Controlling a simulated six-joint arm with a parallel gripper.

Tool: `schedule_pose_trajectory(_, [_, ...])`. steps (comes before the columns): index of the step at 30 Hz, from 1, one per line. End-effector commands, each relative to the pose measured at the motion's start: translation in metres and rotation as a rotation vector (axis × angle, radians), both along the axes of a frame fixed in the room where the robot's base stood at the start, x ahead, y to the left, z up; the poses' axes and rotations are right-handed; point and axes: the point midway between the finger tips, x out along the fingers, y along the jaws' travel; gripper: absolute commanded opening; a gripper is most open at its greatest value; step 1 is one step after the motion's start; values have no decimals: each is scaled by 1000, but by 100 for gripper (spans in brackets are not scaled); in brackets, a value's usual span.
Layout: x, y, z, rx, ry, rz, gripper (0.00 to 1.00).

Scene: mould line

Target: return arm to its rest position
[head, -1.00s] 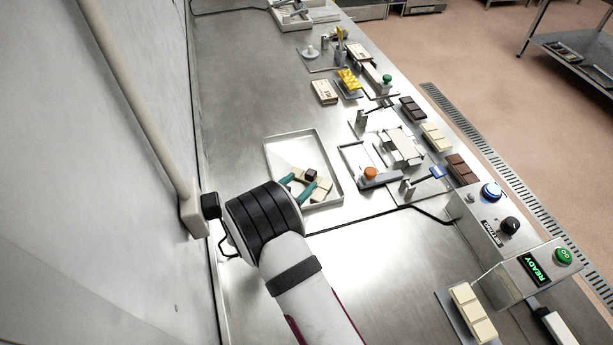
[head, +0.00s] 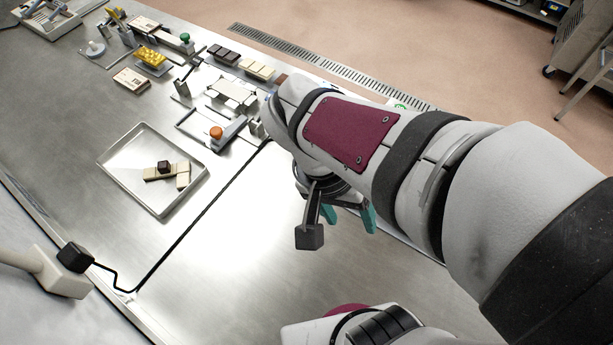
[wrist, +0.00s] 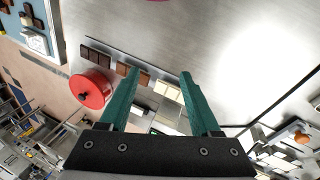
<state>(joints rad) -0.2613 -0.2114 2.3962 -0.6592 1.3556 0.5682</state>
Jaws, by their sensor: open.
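My gripper (head: 348,214) hangs above the steel bench (head: 262,245), to the right of the tray and apart from it. Its teal fingers are spread with nothing between them. They also show in the wrist view (wrist: 157,98), open and empty, with the bench surface beyond. My arm crosses the right half of the head view and hides the right part of the bench, including the control box area.
A metal tray (head: 128,173) holds white pieces (head: 182,175) and a dark cube (head: 164,167). A fixture with an orange knob (head: 216,132) stands behind it. A black cable (head: 205,212) crosses the bench. In the wrist view a red round pot (wrist: 90,91) stands near chocolate bars (wrist: 97,57).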

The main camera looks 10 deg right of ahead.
Motion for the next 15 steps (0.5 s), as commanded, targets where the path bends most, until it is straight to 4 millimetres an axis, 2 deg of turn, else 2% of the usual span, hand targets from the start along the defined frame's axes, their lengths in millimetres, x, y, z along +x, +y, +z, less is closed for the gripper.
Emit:
schedule_pose_trajectory(1, [-24,6,4,139,0,-16,64])
schedule_pose_trajectory(4, [-48,29,7,351,-38,18,64])
schedule_pose_trajectory(7, [-54,42,10,442,-73,47,64])
schedule_pose_trajectory(15, [-55,44,10,454,-77,57,64])
